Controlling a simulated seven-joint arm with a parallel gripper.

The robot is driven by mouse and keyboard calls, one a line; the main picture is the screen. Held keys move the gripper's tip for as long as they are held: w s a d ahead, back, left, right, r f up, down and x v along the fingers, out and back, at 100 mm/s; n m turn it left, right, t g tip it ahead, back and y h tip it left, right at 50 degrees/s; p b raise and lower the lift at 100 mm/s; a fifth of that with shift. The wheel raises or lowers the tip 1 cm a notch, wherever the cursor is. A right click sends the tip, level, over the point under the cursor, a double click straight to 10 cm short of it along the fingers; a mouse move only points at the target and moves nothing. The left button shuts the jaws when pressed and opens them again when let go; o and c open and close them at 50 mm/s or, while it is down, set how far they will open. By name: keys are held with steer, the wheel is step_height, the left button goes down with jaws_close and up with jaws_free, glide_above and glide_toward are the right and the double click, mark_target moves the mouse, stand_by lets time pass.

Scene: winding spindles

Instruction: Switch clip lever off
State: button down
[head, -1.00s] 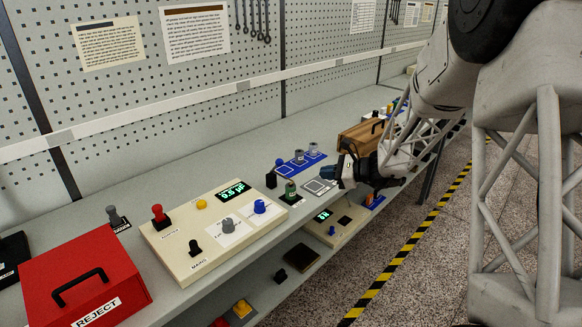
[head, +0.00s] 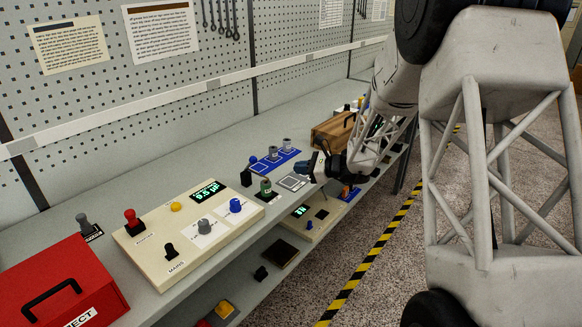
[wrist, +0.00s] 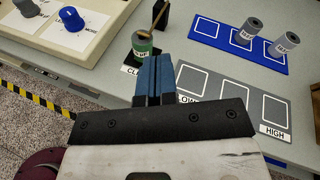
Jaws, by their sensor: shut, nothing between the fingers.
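A green cylinder with a grey top (wrist: 143,43) stands on a dark base whose partly hidden label (wrist: 131,70) begins "CL". It also shows in the head view (head: 265,187). Beside it is a black upright post (wrist: 161,14), with a tan bar (wrist: 157,21) slanting over the cylinder. I cannot tell which of these parts is the clip lever, or its position. My gripper (wrist: 154,62) has its blue fingers shut together and empty, just in front of the cylinder in the wrist view. In the head view my gripper (head: 313,166) is right of the cylinder.
A blue tray (wrist: 212,37) with grey cylinders and a grey outlined pad (wrist: 235,95) marked "HIGH" lie close by. A cream panel (head: 160,260) with knobs and a display, and a red REJECT box (head: 40,290), are farther left. The bench's front edge is near.

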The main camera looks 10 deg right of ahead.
steer(key=w+a, duration=0.4)
steer(key=a, duration=0.7)
steer(key=shift+w+a+f, duration=0.15)
steer(key=shift+w+a, duration=0.15)
steer(key=shift+w, duration=0.1)
steer(key=shift+w+a+r+g+h, duration=0.2)
steer(key=shift+w+r+g+h, duration=0.1)
steer(key=shift+r+h, duration=0.25)
stand_by(0.5)
steer(key=w+a+r+m+g+h, duration=0.2)
steer(key=w+a+r+g+h, duration=0.1)
steer(key=w+a+g+h, duration=0.5)
steer(key=shift+m+h, duration=0.4)
steer(key=shift+h, duration=0.25)
stand_by(0.8)
steer(key=shift+a, duration=0.1)
